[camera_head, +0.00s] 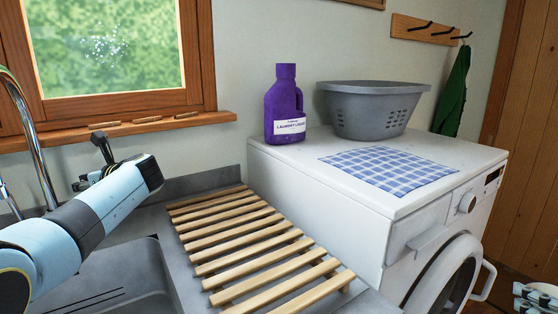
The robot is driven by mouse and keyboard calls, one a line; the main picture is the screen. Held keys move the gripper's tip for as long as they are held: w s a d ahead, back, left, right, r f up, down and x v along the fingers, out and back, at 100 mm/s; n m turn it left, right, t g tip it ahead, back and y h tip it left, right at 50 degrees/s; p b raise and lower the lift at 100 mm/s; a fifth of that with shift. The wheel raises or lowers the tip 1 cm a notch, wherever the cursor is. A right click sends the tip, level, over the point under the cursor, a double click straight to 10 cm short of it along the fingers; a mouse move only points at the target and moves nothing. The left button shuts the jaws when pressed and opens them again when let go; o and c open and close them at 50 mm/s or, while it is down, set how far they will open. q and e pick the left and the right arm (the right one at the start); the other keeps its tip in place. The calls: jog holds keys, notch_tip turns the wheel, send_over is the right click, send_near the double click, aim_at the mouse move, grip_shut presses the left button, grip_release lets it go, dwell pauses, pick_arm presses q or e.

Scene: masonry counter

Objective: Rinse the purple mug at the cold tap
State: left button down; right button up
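I see no purple mug in the head view. The chrome tap (35,150) curves down at the left edge, and its spout end is out of frame. Part of the grey sink (120,275) shows at the lower left, under my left arm. My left gripper (84,162) is beyond my pale blue wrist, to the right of the tap and apart from it in the picture. Its dark fingers stand spread, with nothing seen between them. My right gripper is not clearly in view; only a bit of machinery shows at the lower right corner.
A slatted wooden rack (250,250) lies right of the sink. A white washing machine (320,190) stands beyond it, carrying a purple laundry liquid bottle (284,108), a grey basket (370,112) and a blue checked cloth (388,168). The wooden windowsill (140,127) runs behind.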

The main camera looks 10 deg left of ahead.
pick_arm(q)
jog(key=c, duration=1.4)
grip_release()
jog(key=shift+o, duration=0.2)
jog(key=shift+d, duration=0.1)
jog(key=v, duration=1.2)
